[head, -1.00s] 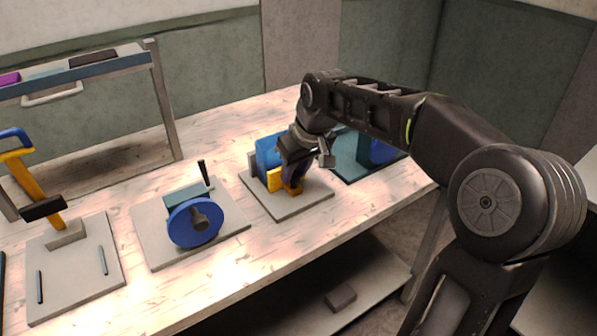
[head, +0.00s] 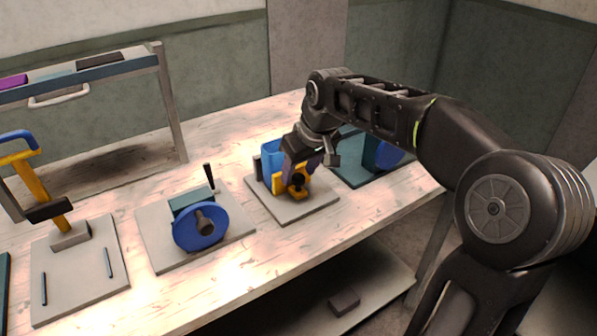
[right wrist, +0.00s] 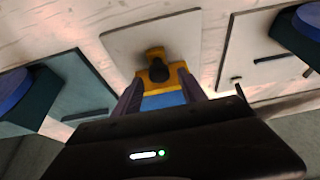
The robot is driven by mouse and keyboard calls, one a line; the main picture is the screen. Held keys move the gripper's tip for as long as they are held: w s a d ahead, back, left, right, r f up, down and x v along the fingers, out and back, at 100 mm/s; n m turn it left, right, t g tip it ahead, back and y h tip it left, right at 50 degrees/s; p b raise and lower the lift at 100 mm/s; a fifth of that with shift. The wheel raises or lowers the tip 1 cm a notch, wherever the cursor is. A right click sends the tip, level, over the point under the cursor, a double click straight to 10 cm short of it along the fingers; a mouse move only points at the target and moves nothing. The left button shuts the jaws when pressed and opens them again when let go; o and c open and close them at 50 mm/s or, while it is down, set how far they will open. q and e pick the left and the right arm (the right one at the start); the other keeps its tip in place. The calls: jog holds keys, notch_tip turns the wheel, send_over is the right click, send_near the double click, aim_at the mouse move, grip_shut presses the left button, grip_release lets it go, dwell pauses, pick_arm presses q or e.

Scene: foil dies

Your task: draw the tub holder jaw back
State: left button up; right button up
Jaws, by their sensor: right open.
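The tub holder stands on a pale plate (head: 283,212) near the middle of the workbench. A blue tub (head: 271,158) sits in it at the back. The yellow jaw (head: 293,190) with a dark round knob (head: 299,180) is at its front. My right gripper (head: 303,168) is just above the holder, pointing down, and hides part of the tub and jaw. In the right wrist view its fingers (right wrist: 163,88) are apart, one on each side of the yellow jaw (right wrist: 157,83) and blue tub (right wrist: 163,101). Contact with the jaw cannot be told. My left gripper is out of view.
A plate with a blue wheel (head: 198,232) stands left of the holder, and a dark teal fixture (head: 350,172) stands close on its right. A yellow lever press (head: 38,180) is at far left. A rack (head: 167,105) stands behind. Bare bench lies in front.

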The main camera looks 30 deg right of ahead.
jog(key=v, duration=0.6)
jog(key=shift+r, duration=0.4)
jog(key=shift+s, duration=0.15)
